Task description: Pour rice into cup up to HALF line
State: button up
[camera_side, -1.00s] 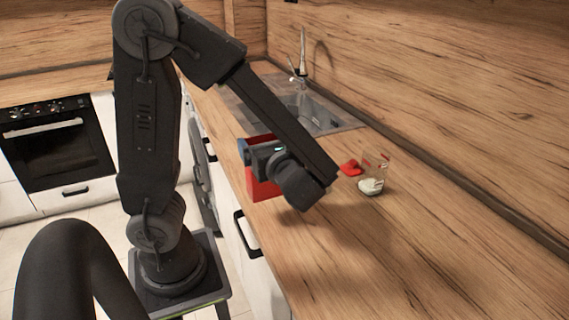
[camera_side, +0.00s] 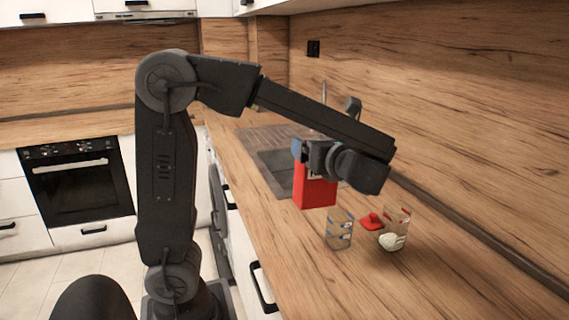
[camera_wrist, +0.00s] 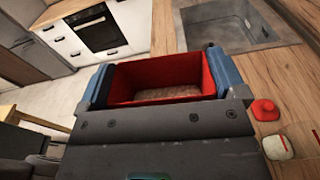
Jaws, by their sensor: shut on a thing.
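My gripper (camera_side: 318,155) is shut on a red open-topped box (camera_side: 315,192), held roughly upright above the counter. In the wrist view the blue fingers (camera_wrist: 163,82) grip the box (camera_wrist: 155,72) from both sides; a pale brownish layer, perhaps rice, shows at its bottom. A clear cup with blue marks (camera_side: 339,230) stands just below and right of the box and looks empty. A second clear cup with red marks (camera_side: 396,222) holds white grains (camera_side: 391,242) at its bottom. The lettering on the cups is too small to read.
A red knobbed lid (camera_side: 372,222) lies between and behind the cups; it also shows in the wrist view (camera_wrist: 265,110). The sink (camera_side: 272,165) is behind the box, with the wooden splashback (camera_side: 480,140) to the right. The front counter is clear.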

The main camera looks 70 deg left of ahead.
jog(key=w, duration=0.1)
jog(key=w+r, duration=0.1)
jog(key=w+d, duration=0.1)
jog(key=shift+w+d+r, duration=0.1)
jog(key=shift+w+r, duration=0.2)
jog(key=shift+r, duration=0.05)
jog(key=shift+m+h, duration=0.6)
jog(key=shift+f, duration=3.25)
jog(key=shift+f+m+g+h, duration=0.3)
jog(key=shift+f+m+h, duration=0.25)
jog(key=shift+f, duration=1.15)
jog(key=shift+f+m+h, duration=0.35)
jog(key=shift+f+h, duration=0.2)
jog(key=shift+f, duration=0.1)
